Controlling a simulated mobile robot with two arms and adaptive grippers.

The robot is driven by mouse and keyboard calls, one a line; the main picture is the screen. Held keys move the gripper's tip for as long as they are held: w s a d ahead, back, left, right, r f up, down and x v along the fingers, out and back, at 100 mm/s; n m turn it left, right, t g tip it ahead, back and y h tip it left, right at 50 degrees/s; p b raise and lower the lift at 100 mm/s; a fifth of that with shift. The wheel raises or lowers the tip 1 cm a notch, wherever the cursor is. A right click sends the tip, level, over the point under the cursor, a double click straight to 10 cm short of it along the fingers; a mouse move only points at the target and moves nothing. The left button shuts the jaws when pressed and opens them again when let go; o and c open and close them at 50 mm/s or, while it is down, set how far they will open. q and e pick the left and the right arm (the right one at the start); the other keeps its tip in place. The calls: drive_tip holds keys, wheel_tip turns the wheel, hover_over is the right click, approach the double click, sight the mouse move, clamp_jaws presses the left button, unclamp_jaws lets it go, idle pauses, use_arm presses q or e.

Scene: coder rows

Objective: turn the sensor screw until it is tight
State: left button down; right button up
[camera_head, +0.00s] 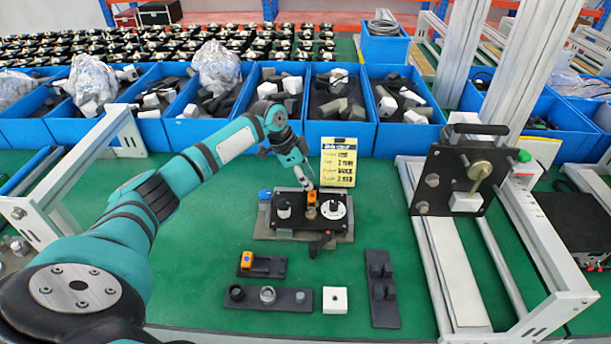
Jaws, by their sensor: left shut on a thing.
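A black fixture plate (325,222) lies on a grey base on the green table. An orange part (311,198) stands in the middle of the plate, between a light round post (284,205) and a white dial-like disc (334,207). My left gripper (309,186) points down right above the orange part and is shut at its top, where the sensor screw is. The screw itself is too small and too covered by the fingers to make out. My right gripper is not in view.
A yellow note card (338,162) stands behind the plate. In front are a black holder with an orange part (263,265), a black strip (266,298), a white block (335,300) and a black bracket (382,290). Blue bins (341,137) line the back; a metal frame (455,270) stands right.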

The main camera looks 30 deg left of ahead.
use_arm(q)
drive_tip(key=c, duration=1.2)
unclamp_jaws()
drive_tip(key=shift+o, duration=0.2)
drive_tip(key=v, duration=1.2)
drive_tip(key=shift+a+r, duration=0.1)
